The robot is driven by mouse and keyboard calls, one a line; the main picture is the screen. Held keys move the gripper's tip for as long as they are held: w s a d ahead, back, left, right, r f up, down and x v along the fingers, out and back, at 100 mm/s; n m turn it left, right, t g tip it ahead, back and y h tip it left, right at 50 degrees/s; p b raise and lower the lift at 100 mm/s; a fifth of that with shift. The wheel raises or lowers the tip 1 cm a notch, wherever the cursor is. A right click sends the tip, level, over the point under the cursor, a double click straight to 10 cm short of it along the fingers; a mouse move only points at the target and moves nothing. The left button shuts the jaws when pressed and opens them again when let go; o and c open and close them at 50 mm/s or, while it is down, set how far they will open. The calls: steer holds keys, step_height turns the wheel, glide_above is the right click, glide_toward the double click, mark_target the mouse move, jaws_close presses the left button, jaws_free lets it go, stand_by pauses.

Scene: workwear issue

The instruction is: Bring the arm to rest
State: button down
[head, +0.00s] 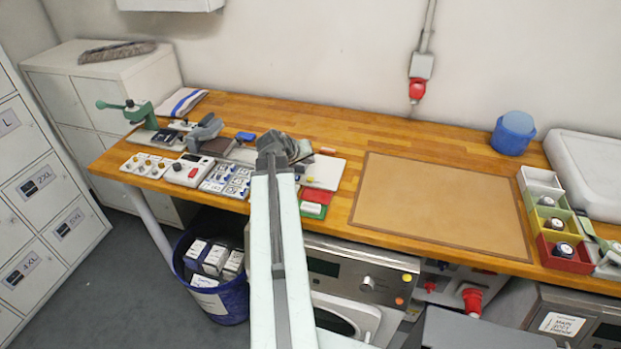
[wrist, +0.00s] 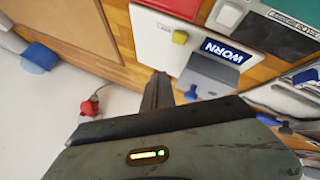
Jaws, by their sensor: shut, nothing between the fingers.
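My gripper (head: 270,146) is at the end of my arm, which reaches forward from the bottom of the head view over the left-middle part of the wooden worktop (head: 338,127). The gripper is shut and nothing shows between its fingers. In the wrist view the dark fingers (wrist: 161,92) point toward a white board (wrist: 160,38) and a grey block with a blue WORN label (wrist: 228,52). I cannot tell how far the fingers are above these things. The arm hides part of the worktop's front edge.
A brown mat (head: 440,205) lies clear on the worktop. A green hand press (head: 140,112), small trays of parts and grey items crowd the left. A blue tub (head: 513,133) and coloured bins (head: 565,255) stand right. A blue bin (head: 222,297) with boxes stands below.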

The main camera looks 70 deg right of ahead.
steer(key=shift+w, duration=0.1)
stand_by(0.3)
steer(key=w+a+f+n+t, duration=0.1)
steer(key=w+a+n+t, duration=0.15)
steer(key=w+a, duration=0.95)
steer(key=w+a+n+t, duration=0.25)
steer(key=w+a, duration=0.65)
steer(key=w, duration=0.8)
steer(key=w+a+f+n+y, duration=0.1)
steer(key=w+a, duration=0.2)
steer(key=a, duration=0.4)
steer(key=w+a+f+n+t+y, duration=0.1)
steer(key=w+a, duration=0.2)
steer(key=a, duration=0.3)
steer(key=w+a+f+n+y, duration=0.1)
steer(key=w+a+n, duration=0.15)
steer(key=a, duration=0.45)
steer(key=a+f+y, duration=0.1)
steer(key=a+y, duration=0.2)
steer(key=a, duration=1.1)
steer(key=s+a+f+n+g+y, duration=0.1)
steer(key=s+a, duration=0.2)
steer(key=a, duration=0.2)
steer(key=s+a+f+n+g+y, duration=0.1)
steer(key=s+a+g, duration=0.1)
steer(key=a, duration=0.4)
steer(key=shift+s+g+y, duration=0.3)
steer(key=shift+s+y, duration=0.1)
steer(key=shift+s, duration=0.5)
